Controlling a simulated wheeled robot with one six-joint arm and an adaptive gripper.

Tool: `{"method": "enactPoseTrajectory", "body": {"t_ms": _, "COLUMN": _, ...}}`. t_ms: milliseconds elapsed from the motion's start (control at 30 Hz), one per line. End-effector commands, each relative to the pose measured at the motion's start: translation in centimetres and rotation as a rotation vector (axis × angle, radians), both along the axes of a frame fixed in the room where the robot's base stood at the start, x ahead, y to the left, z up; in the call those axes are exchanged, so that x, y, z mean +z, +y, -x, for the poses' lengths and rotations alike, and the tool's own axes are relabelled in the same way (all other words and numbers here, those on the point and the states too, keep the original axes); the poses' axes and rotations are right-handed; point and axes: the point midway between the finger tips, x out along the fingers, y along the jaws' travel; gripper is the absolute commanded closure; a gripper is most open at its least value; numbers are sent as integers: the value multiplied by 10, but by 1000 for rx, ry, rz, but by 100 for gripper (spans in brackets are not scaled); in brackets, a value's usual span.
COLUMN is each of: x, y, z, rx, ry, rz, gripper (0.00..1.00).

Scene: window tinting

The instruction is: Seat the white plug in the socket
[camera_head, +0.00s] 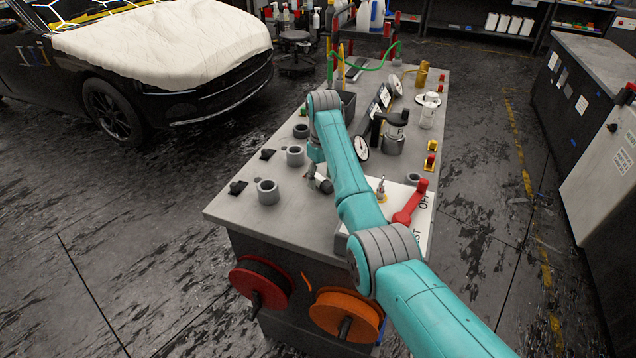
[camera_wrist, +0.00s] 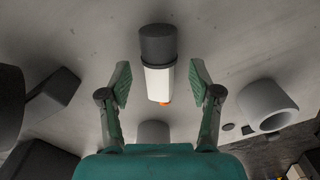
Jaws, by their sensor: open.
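In the wrist view, the white plug (camera_wrist: 158,84) shows between my fingers, with a dark grey round end toward the top of the picture and a small orange bit at its lower end. My gripper (camera_wrist: 159,82) is open, with one finger on each side of the plug and a visible gap on both sides. In the head view my gripper (camera_head: 319,181) is low over the left half of the bench, and I cannot make out the plug there. Grey hollow cylinders stand nearby, one at the right in the wrist view (camera_wrist: 268,105); I cannot tell which is the socket.
The grey bench (camera_head: 235,214) also holds grey cylinders (camera_head: 267,191), small black blocks (camera_head: 237,187), a white panel with a red lever (camera_head: 410,203) and a dark pot-like item (camera_head: 393,138). Red (camera_head: 262,283) and orange (camera_head: 346,313) reels hang on its front. A covered car stands left.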

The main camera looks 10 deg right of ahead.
Motion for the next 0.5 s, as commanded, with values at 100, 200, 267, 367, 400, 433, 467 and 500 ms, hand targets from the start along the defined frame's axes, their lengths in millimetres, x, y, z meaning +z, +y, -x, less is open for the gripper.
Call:
{"method": "enactPoseTrajectory", "body": {"t_ms": 100, "x": -9, "y": -2, "z": 1, "rx": 0, "ry": 0, "rz": 0, "gripper": 37}}
{"method": "enactPoseTrajectory", "body": {"t_ms": 200, "x": -9, "y": -2, "z": 1, "rx": 0, "ry": 0, "rz": 0, "gripper": 37}}
{"method": "enactPoseTrajectory", "body": {"t_ms": 267, "x": -9, "y": -2, "z": 1, "rx": 0, "ry": 0, "rz": 0, "gripper": 37}}
{"method": "enactPoseTrajectory", "body": {"t_ms": 367, "x": -9, "y": -2, "z": 1, "rx": 0, "ry": 0, "rz": 0, "gripper": 54}}
{"method": "enactPoseTrajectory", "body": {"t_ms": 400, "x": -9, "y": -2, "z": 1, "rx": 0, "ry": 0, "rz": 0, "gripper": 64}}
{"method": "enactPoseTrajectory", "body": {"t_ms": 433, "x": -9, "y": -2, "z": 1, "rx": 0, "ry": 0, "rz": 0, "gripper": 72}}
{"method": "enactPoseTrajectory", "body": {"t_ms": 467, "x": -9, "y": -2, "z": 1, "rx": 0, "ry": 0, "rz": 0, "gripper": 79}}
{"method": "enactPoseTrajectory", "body": {"t_ms": 500, "x": -9, "y": -2, "z": 1, "rx": 0, "ry": 0, "rz": 0, "gripper": 89}}
